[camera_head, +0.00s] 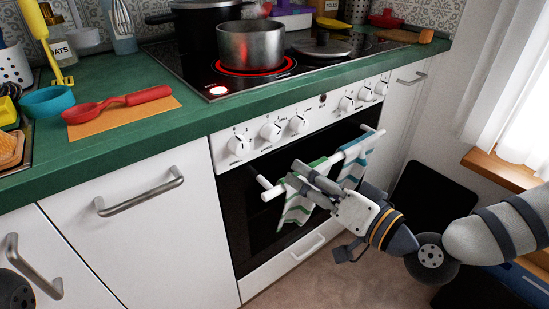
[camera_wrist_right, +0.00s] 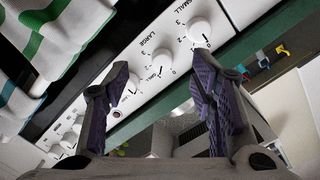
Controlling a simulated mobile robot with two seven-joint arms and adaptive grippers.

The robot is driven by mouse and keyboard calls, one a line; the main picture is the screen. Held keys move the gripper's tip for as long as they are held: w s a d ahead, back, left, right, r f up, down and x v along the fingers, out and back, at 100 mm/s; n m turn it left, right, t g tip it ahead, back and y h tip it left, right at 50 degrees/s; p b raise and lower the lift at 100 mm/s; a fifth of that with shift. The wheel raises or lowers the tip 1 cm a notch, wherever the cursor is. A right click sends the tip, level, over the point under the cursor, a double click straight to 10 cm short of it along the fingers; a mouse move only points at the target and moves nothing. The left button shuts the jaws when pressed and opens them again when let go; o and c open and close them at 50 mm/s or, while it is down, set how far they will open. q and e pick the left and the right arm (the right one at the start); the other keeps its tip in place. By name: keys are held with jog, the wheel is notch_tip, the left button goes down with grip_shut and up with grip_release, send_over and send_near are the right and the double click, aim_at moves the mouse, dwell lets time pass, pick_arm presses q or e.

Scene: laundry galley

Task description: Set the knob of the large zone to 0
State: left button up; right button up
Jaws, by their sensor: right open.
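The large zone's knob (camera_wrist_right: 162,60) is white and round. It sits beside the printed word LARGE on the white oven panel (camera_wrist_right: 108,92) in the right wrist view. My right gripper (camera_head: 300,176) is open and empty in front of the oven, by the towels and below the panel. In the right wrist view its fingers (camera_wrist_right: 160,75) frame the knob, apart from it. My left gripper is out of view.
The SMALL knob (camera_wrist_right: 201,29) is close by. A towel rail (camera_head: 264,195) with striped towels (camera_head: 296,212) juts out below the panel. A steel pot (camera_head: 250,45) stands on a glowing red zone of the hob (camera_head: 186,75). The green counter (camera_head: 190,113) overhangs the panel.

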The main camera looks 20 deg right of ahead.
aim_at(276, 136)
jog(key=shift+t, duration=0.5)
jog(key=x, duration=0.4)
jog(key=d+r+x, duration=0.1)
jog(key=x, duration=0.3)
jog(key=r+x, duration=0.1)
jog(key=x, duration=0.3)
jog(key=shift+w+d+b, duration=0.3)
jog(key=shift+w, duration=0.25)
jog(key=shift+c, duration=0.6)
jog(key=c, duration=1)
